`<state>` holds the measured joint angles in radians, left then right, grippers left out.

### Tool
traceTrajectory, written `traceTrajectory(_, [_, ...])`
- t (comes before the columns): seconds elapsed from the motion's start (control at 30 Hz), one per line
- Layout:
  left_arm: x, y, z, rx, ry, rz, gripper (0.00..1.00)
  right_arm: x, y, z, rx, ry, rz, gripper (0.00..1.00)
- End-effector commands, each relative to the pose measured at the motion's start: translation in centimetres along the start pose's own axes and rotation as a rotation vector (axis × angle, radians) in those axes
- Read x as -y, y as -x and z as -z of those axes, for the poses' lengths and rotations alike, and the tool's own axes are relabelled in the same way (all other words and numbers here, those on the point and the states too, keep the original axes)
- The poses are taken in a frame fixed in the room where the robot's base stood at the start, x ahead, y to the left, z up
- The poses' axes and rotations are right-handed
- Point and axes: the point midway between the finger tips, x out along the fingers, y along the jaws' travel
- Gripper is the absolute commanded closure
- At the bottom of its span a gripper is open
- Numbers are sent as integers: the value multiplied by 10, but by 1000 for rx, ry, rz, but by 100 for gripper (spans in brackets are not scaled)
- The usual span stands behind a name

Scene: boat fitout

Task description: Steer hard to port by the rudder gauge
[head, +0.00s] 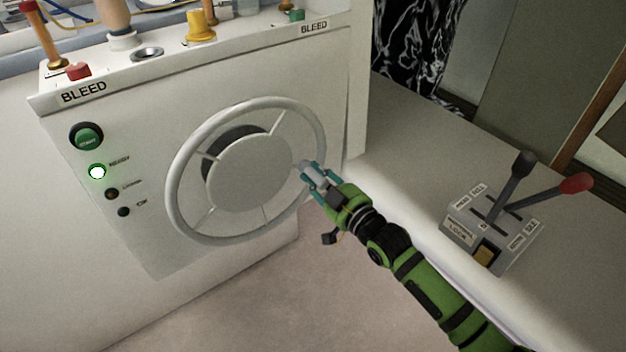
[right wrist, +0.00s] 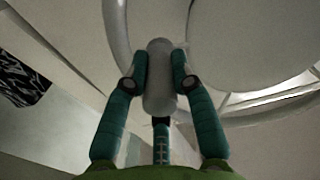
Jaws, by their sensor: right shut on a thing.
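The pale grey steering wheel (head: 177,193) stands on the front of the white console, with a round hub (head: 247,174) and thin spokes. A light grey knob (head: 305,168) sits at the right side of the wheel. My right gripper (head: 315,175) is shut on this knob. In the right wrist view the teal fingers (right wrist: 160,75) close on both sides of the upright knob (right wrist: 159,100), with the wheel rim (right wrist: 117,35) behind it. My left gripper is not in view. I cannot make out a rudder gauge in either view.
Handles and a yellow knob (head: 199,27) stand on top. At right, a lever box (head: 492,228) has a black lever (head: 517,172) and a red-tipped lever (head: 560,187).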

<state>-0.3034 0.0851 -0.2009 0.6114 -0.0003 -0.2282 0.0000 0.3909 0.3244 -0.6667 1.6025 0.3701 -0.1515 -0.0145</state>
Motion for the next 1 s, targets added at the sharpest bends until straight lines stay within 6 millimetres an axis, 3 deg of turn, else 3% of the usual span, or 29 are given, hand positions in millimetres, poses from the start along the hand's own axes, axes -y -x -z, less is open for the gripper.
traceTrajectory(0.03, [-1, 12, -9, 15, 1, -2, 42, -4, -1, 18, -16, 45, -1, 100])
traceTrajectory(0.17, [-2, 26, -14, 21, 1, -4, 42, -8, -1, 34, -17, 169, -1, 100])
traceTrajectory(0.57, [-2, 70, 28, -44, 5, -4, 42, -7, -1, 82, -21, 548, -3, 100])
traceTrajectory(1.0, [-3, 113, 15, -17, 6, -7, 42, 13, -1, 129, -22, 965, -5, 100])
